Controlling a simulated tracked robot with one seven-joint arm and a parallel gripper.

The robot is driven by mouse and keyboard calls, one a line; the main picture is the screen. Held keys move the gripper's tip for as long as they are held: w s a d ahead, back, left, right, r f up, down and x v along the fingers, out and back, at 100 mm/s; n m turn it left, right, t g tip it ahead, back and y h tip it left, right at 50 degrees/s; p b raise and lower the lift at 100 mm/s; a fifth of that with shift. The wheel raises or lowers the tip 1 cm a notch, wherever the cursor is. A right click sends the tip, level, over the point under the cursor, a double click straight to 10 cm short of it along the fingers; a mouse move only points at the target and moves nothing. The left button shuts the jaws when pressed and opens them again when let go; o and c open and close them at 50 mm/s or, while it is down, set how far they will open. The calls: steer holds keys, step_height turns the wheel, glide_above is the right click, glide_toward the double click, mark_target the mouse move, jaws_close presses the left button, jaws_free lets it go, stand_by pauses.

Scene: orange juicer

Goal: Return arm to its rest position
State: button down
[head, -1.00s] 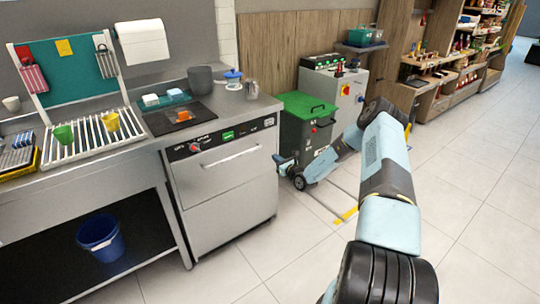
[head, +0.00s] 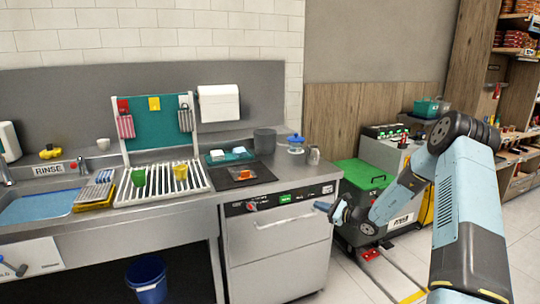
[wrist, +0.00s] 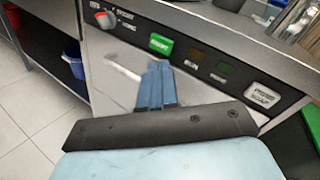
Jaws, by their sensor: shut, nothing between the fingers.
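My gripper (head: 325,207) shows in the head view in front of the right part of the dishwasher (head: 278,245), below the counter edge. In the wrist view my gripper's blue fingers (wrist: 156,72) are together with nothing between them. My arm is raised and bent on the right of the head view. I cannot tell the exact gap between the fingers and the dishwasher front.
A grey machine with a green lid (head: 362,175) stands right of the dishwasher, behind my arm. The counter holds a drying rack (head: 160,183) with a green and a yellow cup. A blue bucket (head: 147,280) stands under the counter.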

steer(key=s+a+r+n+g+h, duration=0.1)
steer(key=s+a+r+n+g, duration=0.25)
steer(key=s+r, duration=0.35)
steer(key=s+a+r+n+g+h, duration=0.1)
steer(key=s+a+r+n+g, duration=0.15)
steer(key=s+r+n, duration=0.35)
steer(key=s+a+r+n+g+h, duration=0.2)
steer(key=s+r+n+g, duration=0.15)
steer(key=s+r, duration=0.4)
steer(key=s+d+r+n+t+h, duration=0.1)
steer(key=s+d+r+n+h, duration=0.1)
steer(key=s, duration=0.7)
steer(key=s+d+r+n+t+h, duration=0.2)
steer(key=s+d+r+n+h, duration=0.1)
steer(key=s, duration=0.7)
steer(key=s+d+r+n+t+h, duration=0.1)
steer(key=s+d+r+n+h, duration=0.2)
steer(key=s, duration=0.7)
step_height(320, 180, up, 3)
steer(key=shift+s+d+r+h, duration=0.1)
steer(key=shift+s+d+h, duration=0.1)
steer(key=shift+d+h, duration=0.8)
steer(key=shift+d+y, duration=0.25)
steer(key=shift+y, duration=0.05)
